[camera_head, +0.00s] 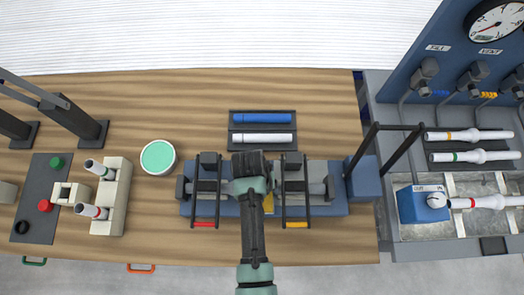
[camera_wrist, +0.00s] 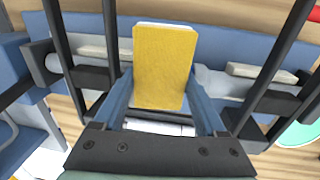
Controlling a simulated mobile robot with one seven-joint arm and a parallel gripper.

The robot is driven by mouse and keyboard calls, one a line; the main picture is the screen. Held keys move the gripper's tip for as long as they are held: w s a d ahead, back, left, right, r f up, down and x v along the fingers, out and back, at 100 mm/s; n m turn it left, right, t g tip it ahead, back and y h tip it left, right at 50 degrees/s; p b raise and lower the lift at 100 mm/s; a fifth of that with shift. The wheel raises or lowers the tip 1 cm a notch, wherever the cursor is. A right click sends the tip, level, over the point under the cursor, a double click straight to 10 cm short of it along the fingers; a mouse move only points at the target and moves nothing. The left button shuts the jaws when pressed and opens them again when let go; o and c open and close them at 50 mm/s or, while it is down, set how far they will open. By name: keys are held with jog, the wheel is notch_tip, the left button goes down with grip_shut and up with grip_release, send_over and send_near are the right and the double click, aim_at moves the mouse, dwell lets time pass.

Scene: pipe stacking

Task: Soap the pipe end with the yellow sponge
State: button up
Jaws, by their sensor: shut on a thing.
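The yellow sponge (camera_wrist: 163,65) stands between the two blue fingers of my gripper (camera_wrist: 162,98), which is shut on it. In the head view only a sliver of the sponge (camera_head: 268,204) shows beside my gripper (camera_head: 256,172). My gripper is over the middle of the blue clamping bench (camera_head: 236,209), between its two clamps. A grey pipe piece (camera_wrist: 210,80) ends to the right of the sponge in the wrist view, and another clamped part (camera_wrist: 85,75) lies on the left. I cannot tell whether the sponge touches a pipe end. Much of the middle is hidden by my arm.
Black clamp frames (camera_head: 205,218) stand on both sides of my gripper. A tray with a blue marker (camera_head: 262,118) and a white one (camera_head: 262,137) lies behind. A green-topped dish (camera_head: 158,157) is left. A tank (camera_head: 410,238) and gauge panel (camera_head: 450,60) are right.

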jog(key=shift+s+p, duration=0.7)
jog(key=shift+s, duration=0.1)
jog(key=shift+w, duration=0.85)
jog(key=shift+s, duration=0.1)
jog(key=shift+s+p, duration=0.4)
jog(key=shift+s, duration=0.3)
jog(key=shift+w+b, duration=0.35)
jog(key=shift+w, duration=0.5)
jog(key=shift+s+p, duration=0.7)
jog(key=shift+s, duration=0.2)
jog(key=shift+w, duration=0.15)
